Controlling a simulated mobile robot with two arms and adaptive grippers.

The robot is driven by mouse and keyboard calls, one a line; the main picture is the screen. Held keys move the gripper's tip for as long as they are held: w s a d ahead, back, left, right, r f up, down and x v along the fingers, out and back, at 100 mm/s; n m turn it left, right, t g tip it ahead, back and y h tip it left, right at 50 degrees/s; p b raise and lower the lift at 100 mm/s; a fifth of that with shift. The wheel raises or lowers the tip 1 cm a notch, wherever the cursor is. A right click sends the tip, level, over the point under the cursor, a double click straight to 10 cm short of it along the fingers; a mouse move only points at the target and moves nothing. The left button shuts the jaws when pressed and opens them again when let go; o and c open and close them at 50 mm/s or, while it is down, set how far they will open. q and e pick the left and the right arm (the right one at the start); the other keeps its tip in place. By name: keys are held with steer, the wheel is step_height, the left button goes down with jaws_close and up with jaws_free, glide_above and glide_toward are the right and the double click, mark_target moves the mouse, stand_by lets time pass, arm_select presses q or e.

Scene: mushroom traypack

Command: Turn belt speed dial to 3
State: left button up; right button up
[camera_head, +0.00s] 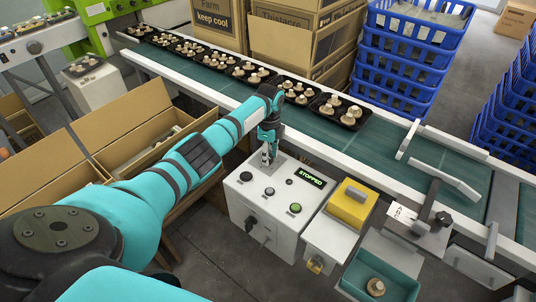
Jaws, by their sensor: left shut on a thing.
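The control box (262,218) is a light grey cabinet beside the belt, with a green STOPPED display (311,177) on its top panel. My left gripper (267,160) points down at the back left of this panel, shut on what appears to be the belt speed dial. The fingers hide the dial, so its setting cannot be read. A white button (269,191) and a green button (295,208) are on the panel in front of the gripper. A black rotary switch (251,223) is on the box's front face. My right gripper is not in view.
The green conveyor belt (385,152) carries several black mushroom trays (339,110) behind the box. A yellow-topped unit (351,204) stands right of the box, near a teal bin (358,277) holding a mushroom. Open cardboard boxes (128,122) are at left; blue crates (402,70) stand behind.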

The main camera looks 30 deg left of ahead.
mark_target(270, 154)
arm_select(q)
steer(key=shift+m, duration=1.3)
steer(key=shift+r+m, duration=0.1)
steer(key=shift+m, duration=0.2)
steer(key=o, duration=1.1)
steer(key=shift+o, duration=0.2)
step_height(270, 154, up, 12)
steer(key=shift+w, duration=0.4)
